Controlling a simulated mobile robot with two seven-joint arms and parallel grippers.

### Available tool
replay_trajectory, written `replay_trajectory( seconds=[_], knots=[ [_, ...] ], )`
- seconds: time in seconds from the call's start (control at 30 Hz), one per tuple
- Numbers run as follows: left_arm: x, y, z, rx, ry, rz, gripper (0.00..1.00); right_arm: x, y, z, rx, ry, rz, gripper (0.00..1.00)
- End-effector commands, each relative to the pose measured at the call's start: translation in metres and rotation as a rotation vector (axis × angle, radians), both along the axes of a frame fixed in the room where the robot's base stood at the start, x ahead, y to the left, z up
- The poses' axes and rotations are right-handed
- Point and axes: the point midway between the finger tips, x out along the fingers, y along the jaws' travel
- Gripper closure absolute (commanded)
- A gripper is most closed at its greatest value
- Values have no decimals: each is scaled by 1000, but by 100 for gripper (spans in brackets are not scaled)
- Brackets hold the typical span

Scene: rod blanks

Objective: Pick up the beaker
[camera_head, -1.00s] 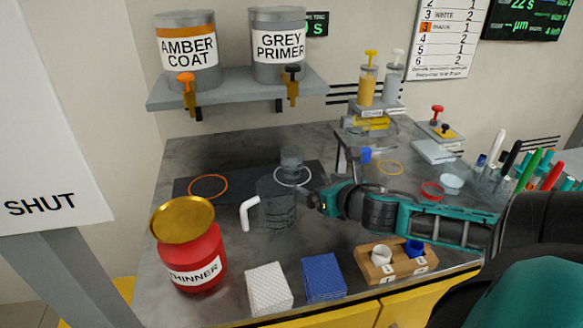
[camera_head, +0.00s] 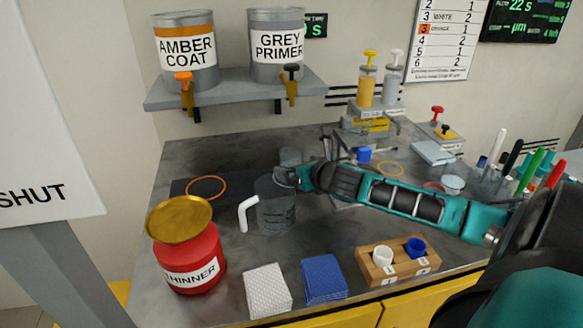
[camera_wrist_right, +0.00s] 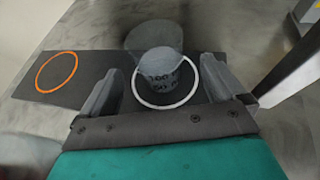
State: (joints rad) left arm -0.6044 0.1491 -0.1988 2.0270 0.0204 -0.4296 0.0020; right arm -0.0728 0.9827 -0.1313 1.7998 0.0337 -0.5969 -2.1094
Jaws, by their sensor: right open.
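A small clear beaker (camera_head: 291,157) stands at the back of the bench, partly hidden behind my right gripper and a clear jug. In the right wrist view the beaker (camera_wrist_right: 160,66), with dark graduation marks, is inside a white ring (camera_wrist_right: 138,92) on a dark mat. My right gripper (camera_wrist_right: 162,70) is open, its fingers on either side of the beaker with gaps visible. In the head view my right gripper (camera_head: 288,177) is just behind and above the jug; its fingertips are hard to make out. My left gripper is not in view.
The clear jug (camera_head: 275,205) with a white handle stands close in front of my right gripper. A red thinner can (camera_head: 190,255) is at front left. White (camera_head: 267,290) and blue (camera_head: 323,278) pads and a wooden block (camera_head: 397,263) line the front. An orange ring (camera_head: 206,187) lies left.

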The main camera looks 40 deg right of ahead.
Motion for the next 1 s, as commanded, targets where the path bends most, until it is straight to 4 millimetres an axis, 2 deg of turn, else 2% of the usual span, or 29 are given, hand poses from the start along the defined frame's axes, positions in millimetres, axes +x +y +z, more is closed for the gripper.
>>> replay_trajectory(
  seconds=[0.1,0.3,0.63,1.0],
  knots=[
    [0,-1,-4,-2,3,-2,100,15,-3,-7,3,-4,-1,3],
    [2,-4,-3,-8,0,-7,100,33,-8,-15,2,-2,0,3],
    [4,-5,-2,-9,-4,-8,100,37,-8,-16,0,1,2,3],
    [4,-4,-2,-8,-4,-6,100,37,-8,-16,-1,0,1,38]
  ],
)
